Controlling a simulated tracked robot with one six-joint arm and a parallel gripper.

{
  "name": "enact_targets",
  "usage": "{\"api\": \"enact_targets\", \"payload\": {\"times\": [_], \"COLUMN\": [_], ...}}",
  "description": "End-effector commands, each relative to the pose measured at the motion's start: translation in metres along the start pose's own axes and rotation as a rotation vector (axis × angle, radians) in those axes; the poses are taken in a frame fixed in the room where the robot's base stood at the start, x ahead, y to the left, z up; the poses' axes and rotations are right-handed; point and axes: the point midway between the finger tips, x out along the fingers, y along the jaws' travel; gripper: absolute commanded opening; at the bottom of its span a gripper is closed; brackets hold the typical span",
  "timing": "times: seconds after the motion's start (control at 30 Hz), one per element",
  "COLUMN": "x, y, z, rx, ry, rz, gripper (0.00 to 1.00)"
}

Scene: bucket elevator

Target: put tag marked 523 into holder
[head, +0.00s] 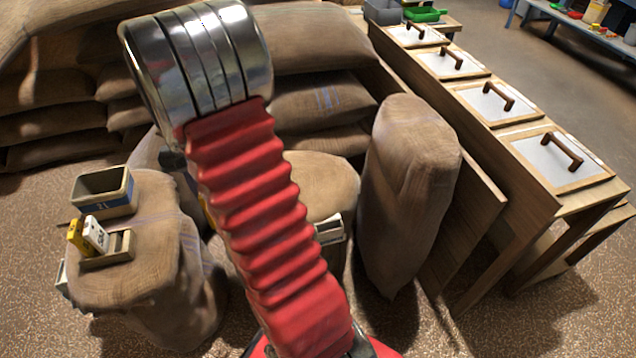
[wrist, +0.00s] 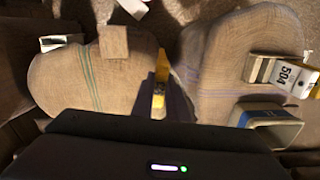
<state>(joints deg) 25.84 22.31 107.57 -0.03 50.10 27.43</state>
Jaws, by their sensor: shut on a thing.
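My gripper (wrist: 158,105) is low in the middle of the wrist view, shut on a narrow yellow tag (wrist: 162,66) seen edge-on. No number shows on it. In the head view my arm hides the gripper. A white and yellow tag marked 504 (wrist: 287,74) stands in a wooden holder (wrist: 259,68) on the right-hand sack; in the head view this tag (head: 96,234) and holder (head: 118,247) are at the left. A plain wooden block, perhaps another holder (wrist: 113,42), sits on the left sack in the wrist view, up and left of the gripper.
A bin marked 21 (head: 103,192) stands behind the 504 tag on the left sack (head: 140,285). A tall sack (head: 410,190) stands right of my arm, beside a wooden bench with lidded compartments (head: 555,160). A pale box (head: 330,229) shows at the middle sack.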

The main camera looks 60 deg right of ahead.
Motion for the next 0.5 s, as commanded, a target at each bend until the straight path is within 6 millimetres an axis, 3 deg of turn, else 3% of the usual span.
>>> {"api": "enact_targets", "payload": {"times": [0.03,0.23,0.5], "x": [0.001,0.008,0.015], "y": [0.018,0.084,0.172], "z": [-0.007,-0.024,-0.033], "rx": [0.068,0.337,0.699], "ry": [0.000,-0.001,0.000], "rz": [0.000,0.000,0.000], "gripper": [0.00,0.00,0.00]}}
